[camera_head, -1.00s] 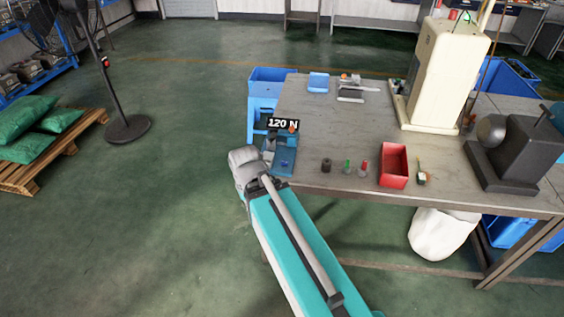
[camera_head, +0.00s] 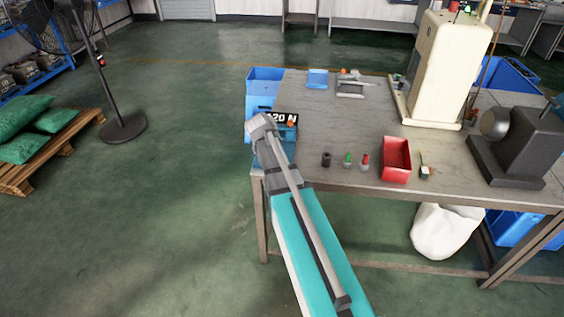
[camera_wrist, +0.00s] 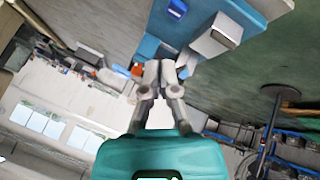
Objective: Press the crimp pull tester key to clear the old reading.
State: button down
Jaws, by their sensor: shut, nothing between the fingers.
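The crimp pull tester stands at the left edge of the table; in the head view its black display (camera_head: 288,119) shows a white reading, partly covered by my arm, with "20 N" legible. Much of its blue body is hidden behind my wrist. In the wrist view, blue parts that appear to be the tester (camera_wrist: 148,46) lie just beyond my fingertips, with a grey block beside them. My gripper (camera_wrist: 164,66) is shut and empty, its fingertips close to these parts; I cannot tell whether they touch. I cannot make out the key with certainty.
On the table (camera_head: 330,113), a dark cylinder (camera_head: 326,159), a green and a red small part, and a red bin (camera_head: 396,160) stand to the right of my arm. A cream machine (camera_head: 447,70) stands at the back. Open floor lies to the left.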

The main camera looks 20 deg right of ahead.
jog(key=shift+t+h, duration=0.5)
jog(key=shift+h, duration=0.2)
jog(key=w+d, duration=0.4)
jog(key=shift+d+r+b, duration=0.1)
jog(key=shift+r+b, duration=0.15)
jog(key=shift+b, duration=0.05)
jog(key=shift+f, duration=0.2)
notch_tip(320, 180, down, 8)
jog(key=b, duration=0.8)
jog(key=shift+f+b, duration=0.2)
jog(key=shift+b, duration=0.2)
jog(key=shift+f, duration=0.1)
dwell(0.4)
jog(key=shift+f+b, duration=0.35)
jog(key=shift+b, duration=0.1)
